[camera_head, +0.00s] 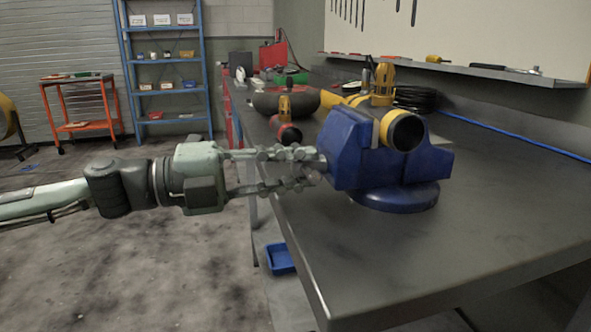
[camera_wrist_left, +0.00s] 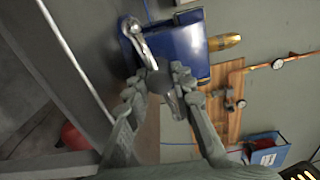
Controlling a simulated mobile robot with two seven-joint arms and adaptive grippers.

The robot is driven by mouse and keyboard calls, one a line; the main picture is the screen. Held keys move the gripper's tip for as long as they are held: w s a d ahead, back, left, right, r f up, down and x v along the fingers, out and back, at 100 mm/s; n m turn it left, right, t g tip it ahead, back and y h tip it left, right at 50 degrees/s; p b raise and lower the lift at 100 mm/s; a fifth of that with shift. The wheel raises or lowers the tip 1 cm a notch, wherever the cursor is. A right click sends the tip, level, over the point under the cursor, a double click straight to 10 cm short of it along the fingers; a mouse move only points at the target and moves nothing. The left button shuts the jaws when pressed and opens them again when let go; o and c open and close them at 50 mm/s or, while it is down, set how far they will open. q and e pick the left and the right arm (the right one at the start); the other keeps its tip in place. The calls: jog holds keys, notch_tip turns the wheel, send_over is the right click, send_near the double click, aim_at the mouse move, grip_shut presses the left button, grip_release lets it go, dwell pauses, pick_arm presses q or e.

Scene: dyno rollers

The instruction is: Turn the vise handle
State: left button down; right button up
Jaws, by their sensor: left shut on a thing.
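A blue vise (camera_head: 345,150) stands on a round base near the left edge of the dark workbench. It also shows in the left wrist view (camera_wrist_left: 184,50). A metal vise handle (camera_wrist_left: 146,42) slants across the vise's face there, its lower end running down between my fingers. In the head view the handle is mostly hidden by the fingers. My left gripper (camera_head: 308,166) reaches in from the left with its fingertips at the vise's left face, shut on the handle. The fingers also show in the left wrist view (camera_wrist_left: 161,92). My right gripper is not in view.
The workbench (camera_head: 480,230) is clear to the right of the vise. A yellow-and-black cylinder (camera_head: 402,131) lies at the vise's top. A red-and-black tool (camera_head: 287,130) and a dark ring-shaped thing (camera_head: 268,103) are behind it. A blue bin (camera_head: 281,258) sits below the bench.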

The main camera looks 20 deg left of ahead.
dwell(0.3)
pick_arm(q)
jog(key=c, duration=1.3)
grip_release()
